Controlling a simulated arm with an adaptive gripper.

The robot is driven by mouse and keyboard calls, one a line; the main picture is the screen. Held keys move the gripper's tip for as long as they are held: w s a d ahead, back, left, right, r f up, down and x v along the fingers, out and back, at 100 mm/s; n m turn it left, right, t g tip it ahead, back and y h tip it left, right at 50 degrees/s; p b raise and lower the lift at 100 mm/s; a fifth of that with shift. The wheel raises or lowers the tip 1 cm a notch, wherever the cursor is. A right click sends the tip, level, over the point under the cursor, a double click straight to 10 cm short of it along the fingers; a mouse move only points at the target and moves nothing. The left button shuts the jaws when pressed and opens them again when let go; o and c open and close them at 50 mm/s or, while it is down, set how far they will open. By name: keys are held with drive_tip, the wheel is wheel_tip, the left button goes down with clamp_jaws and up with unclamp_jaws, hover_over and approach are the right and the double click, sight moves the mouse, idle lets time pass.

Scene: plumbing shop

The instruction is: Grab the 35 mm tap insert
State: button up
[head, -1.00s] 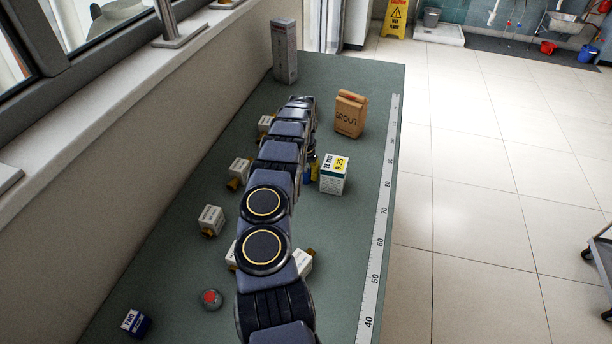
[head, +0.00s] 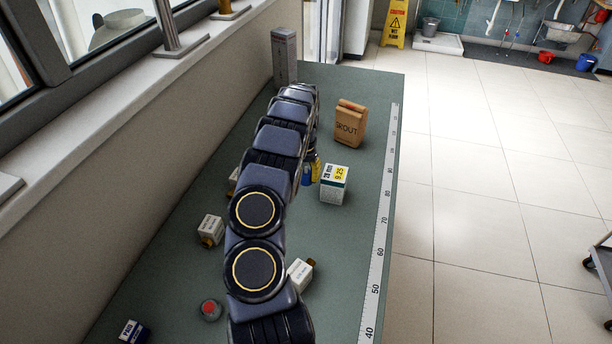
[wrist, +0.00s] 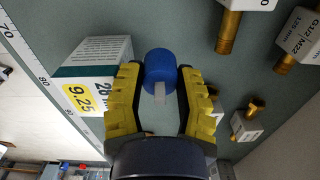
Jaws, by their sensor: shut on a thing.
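A blue cylinder with a pale stub, which looks like the tap insert (wrist: 160,66), sits between the yellow fingers of my gripper (wrist: 164,95) in the wrist view. The fingers press on it from both sides. I can read no size on it. In the head view my gripper (head: 313,168) is mostly hidden behind my arm, with a bit of the blue insert (head: 306,175) showing. I cannot tell whether the insert touches the bench.
A white and green box marked 28 mm (head: 334,184) stands close to the right of my gripper. A grout bag (head: 349,123) is behind it. Several small white boxes with brass parts (head: 211,230) lie to the left. A ruler strip (head: 382,215) runs along the right edge.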

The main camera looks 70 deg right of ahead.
drive_tip(key=s+a+r, duration=0.2)
drive_tip(key=a+r, duration=0.5)
drive_tip(key=a, duration=0.4)
drive_tip(key=shift+s, duration=0.4)
